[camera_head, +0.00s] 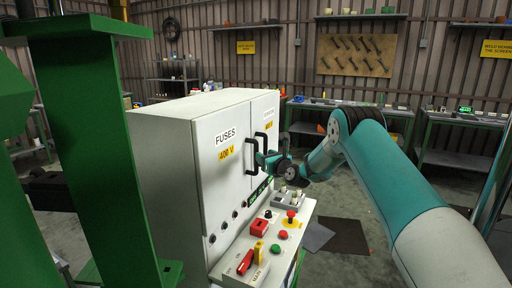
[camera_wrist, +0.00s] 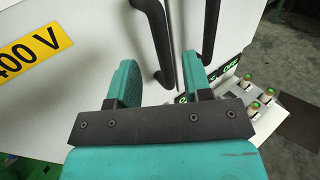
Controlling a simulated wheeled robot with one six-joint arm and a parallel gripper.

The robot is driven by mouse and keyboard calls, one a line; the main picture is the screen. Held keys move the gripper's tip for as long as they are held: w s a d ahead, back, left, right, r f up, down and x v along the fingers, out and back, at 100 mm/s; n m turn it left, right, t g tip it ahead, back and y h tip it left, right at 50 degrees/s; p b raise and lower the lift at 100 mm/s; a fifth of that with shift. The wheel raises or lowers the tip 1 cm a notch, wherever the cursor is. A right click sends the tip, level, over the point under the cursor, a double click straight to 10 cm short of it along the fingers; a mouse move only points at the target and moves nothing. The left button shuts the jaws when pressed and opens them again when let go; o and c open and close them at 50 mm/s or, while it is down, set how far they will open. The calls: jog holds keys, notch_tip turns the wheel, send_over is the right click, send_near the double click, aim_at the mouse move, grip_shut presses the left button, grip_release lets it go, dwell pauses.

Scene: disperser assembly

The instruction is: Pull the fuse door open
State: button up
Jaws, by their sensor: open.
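The fuse door (camera_head: 222,170) is a white cabinet door marked "FUSES" and "400 V", and it looks shut. Its black bar handle (camera_head: 250,157) stands near its right edge. In the wrist view this handle (camera_wrist: 158,38) runs down between the two teal fingers, with visible space to each finger. My gripper (camera_head: 264,160) is open at the handle; it also shows in the wrist view (camera_wrist: 158,80). I cannot tell how deep the handle sits between the fingers. The yellow label (camera_wrist: 30,52) is left of the gripper in the wrist view.
A second door with its own black handle (camera_head: 262,146) is just right of the fuse door; that handle (camera_wrist: 211,25) is close to the right finger. A control panel (camera_head: 262,262) with buttons and switches juts out below. A green post (camera_head: 100,140) stands left of the cabinet.

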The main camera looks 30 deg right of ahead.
jog(key=w, duration=0.2)
jog(key=w+p, duration=0.1)
jog(key=w, duration=0.4)
jog(key=shift+w+a, duration=0.1)
jog(key=shift+a, duration=0.15)
grip_shut()
